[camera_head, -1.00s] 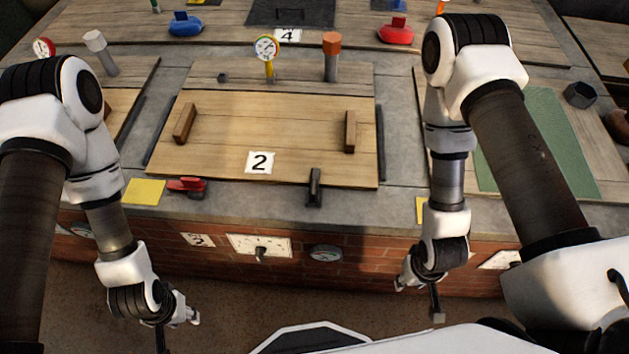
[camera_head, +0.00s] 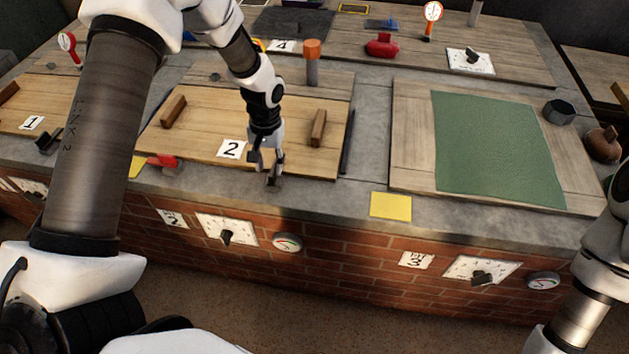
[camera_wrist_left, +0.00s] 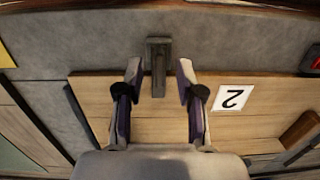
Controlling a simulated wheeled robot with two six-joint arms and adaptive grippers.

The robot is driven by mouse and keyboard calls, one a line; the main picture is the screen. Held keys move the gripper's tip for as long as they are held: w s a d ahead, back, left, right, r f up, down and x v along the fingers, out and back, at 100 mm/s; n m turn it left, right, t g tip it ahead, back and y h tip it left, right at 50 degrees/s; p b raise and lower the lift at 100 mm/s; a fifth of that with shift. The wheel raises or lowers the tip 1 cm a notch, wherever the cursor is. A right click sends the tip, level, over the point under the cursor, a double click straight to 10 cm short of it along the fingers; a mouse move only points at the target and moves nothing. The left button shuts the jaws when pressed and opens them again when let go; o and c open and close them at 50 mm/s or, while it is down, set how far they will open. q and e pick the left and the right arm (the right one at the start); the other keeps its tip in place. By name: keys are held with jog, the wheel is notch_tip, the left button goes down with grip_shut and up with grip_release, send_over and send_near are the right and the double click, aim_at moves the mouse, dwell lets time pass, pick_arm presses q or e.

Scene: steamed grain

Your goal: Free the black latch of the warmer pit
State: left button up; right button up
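The black latch (camera_head: 274,182) sits at the front edge of the wooden lid marked 2 (camera_head: 200,150). In the head view my left gripper (camera_head: 267,164) reaches down over it and partly hides it. In the left wrist view the latch (camera_wrist_left: 158,66) stands between the two fingertips of my left gripper (camera_wrist_left: 160,78). The fingers are open, with a gap on either side of the latch. Another dark latch (camera_head: 48,140) shows by the lid marked 1. My right arm is at the right edge of the head view; its gripper is out of frame.
Lid 2 has two wooden handles (camera_head: 318,127) and an orange-capped post (camera_head: 312,62) behind it. A red-handled item (camera_head: 163,161) and a yellow square (camera_head: 390,206) lie on the grey ledge. A dial (camera_head: 227,232) and gauge (camera_head: 288,243) are on the brick front.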

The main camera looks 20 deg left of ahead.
aim_at(273, 169)
pick_arm(q)
jog(key=shift+w+r+t, duration=0.3)
jog(key=shift+w+r, duration=0.4)
jog(key=shift+r, duration=0.35)
jog(key=shift+w+a+r, duration=0.2)
jog(key=shift+r, duration=0.05)
notch_tip(273, 169, down, 8)
jog(key=shift+w+a+r, duration=0.1)
jog(key=shift+a, duration=0.05)
grip_shut()
